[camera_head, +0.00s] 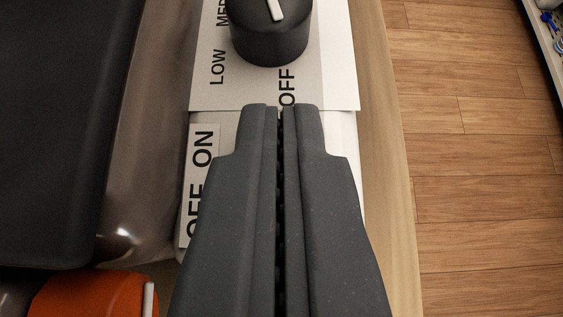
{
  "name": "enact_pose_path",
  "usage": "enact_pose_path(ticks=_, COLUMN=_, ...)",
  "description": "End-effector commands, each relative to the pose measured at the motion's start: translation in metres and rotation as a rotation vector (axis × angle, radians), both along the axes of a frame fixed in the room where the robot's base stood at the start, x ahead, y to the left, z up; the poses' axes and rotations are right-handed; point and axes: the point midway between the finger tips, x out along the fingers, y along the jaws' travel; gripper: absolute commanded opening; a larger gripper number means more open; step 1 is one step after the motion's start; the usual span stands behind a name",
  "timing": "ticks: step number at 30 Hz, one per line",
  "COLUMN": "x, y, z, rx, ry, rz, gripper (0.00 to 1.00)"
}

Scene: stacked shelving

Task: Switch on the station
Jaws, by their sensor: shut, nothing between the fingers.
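The station's control panel (338,85) runs up the middle of the view, with a white label plate at the top. A round black knob (268,42) with a white pointer line sits on that plate, by the words LOW, MED and OFF. Below it, a second label (203,150) reads ON above OFF, at the left edge of the panel. My gripper (280,108) is shut and empty. Its tips lie over the panel just below the knob, by the word OFF. The gripper hides the panel to the right of the ON/OFF label, and any switch there is not visible.
A dark flat surface (60,120) with a shiny metal edge lies on the left. An orange object (95,295) is at the lower left. A wooden edge (385,170) borders the panel on the right, with open wood floor (480,170) beyond. A shelf edge shows at the upper right.

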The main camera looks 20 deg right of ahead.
Motion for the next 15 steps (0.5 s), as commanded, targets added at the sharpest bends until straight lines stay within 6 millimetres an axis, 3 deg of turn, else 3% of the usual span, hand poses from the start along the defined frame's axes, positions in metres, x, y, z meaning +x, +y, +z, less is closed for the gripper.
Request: enact_pose_path(ticks=15, x=-0.0032, y=0.0, z=0.0, rx=0.0, ry=-0.002, rz=-0.001, gripper=0.0)
